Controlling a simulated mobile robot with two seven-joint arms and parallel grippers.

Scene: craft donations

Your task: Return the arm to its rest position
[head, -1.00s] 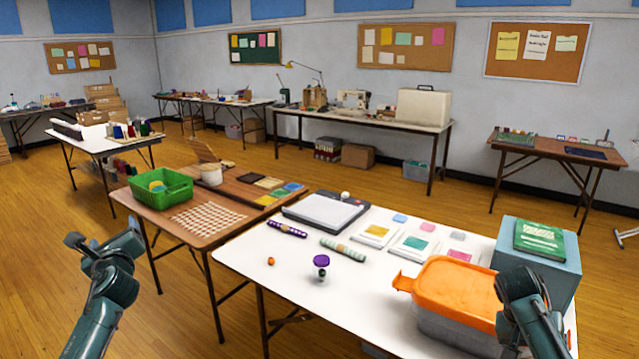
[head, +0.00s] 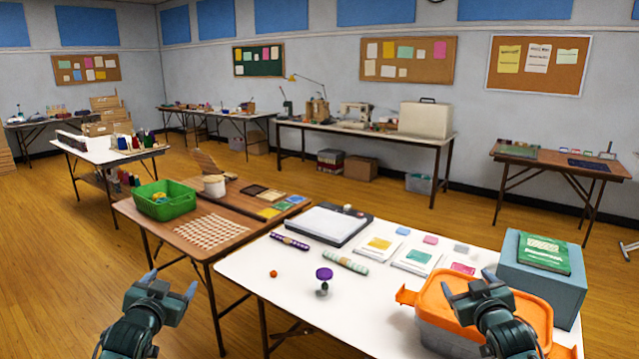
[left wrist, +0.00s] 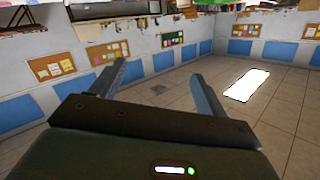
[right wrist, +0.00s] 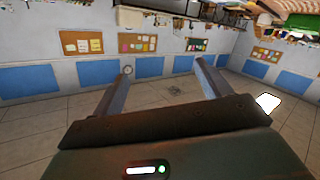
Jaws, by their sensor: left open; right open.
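My left gripper (head: 171,287) is open and empty, with its fingers pointing up, over the floor to the left of the white table. Its two fingers stand wide apart in the left wrist view (left wrist: 158,88), with nothing between them. My right gripper (head: 466,287) is open, with fingers pointing up, in front of the orange-rimmed bin at the front right. Its fingers are apart and empty in the right wrist view (right wrist: 160,88). The right arm hides part of the bin.
The white table (head: 245,271) holds an orange-rimmed bin (head: 536,312), a blue box (head: 552,280) with a green packet, a purple-topped item (head: 324,274), an orange ball (head: 273,273) and patterned rolls. A brown table (head: 180,242) with a green basket (head: 164,206) stands left. Floor at left is clear.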

